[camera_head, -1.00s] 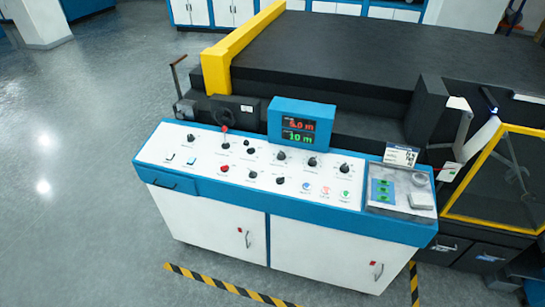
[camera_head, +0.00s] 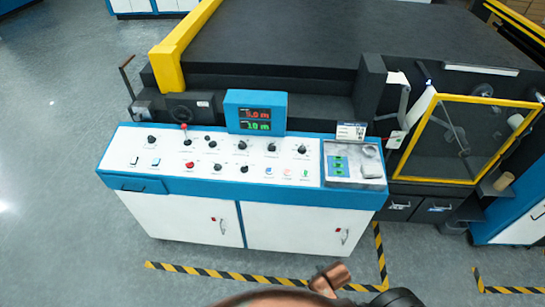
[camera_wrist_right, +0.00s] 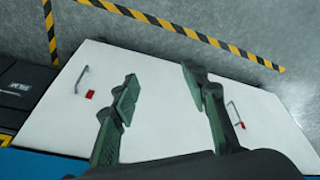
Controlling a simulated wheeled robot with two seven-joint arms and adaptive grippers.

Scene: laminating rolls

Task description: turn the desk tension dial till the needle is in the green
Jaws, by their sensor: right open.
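The control desk (camera_head: 225,187) has a white sloped top with several black knobs, among them one at the far left (camera_head: 150,139) and one at the right of the upper row (camera_head: 301,149). The labels are too small to read, so I cannot tell which knob is the tension dial. No needle or green band can be made out. My right gripper (camera_wrist_right: 158,88) is open and empty in the right wrist view, seen against the desk's white cabinet doors (camera_wrist_right: 165,125). My left gripper is not in view.
A digital display (camera_head: 255,112) stands behind the knobs. A red-tipped lever (camera_head: 184,128) and a red button (camera_head: 190,165) are near the knobs. A grey tray (camera_head: 340,182) is at the desk's right end. Striped floor tape (camera_head: 215,271) runs in front, over clear floor.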

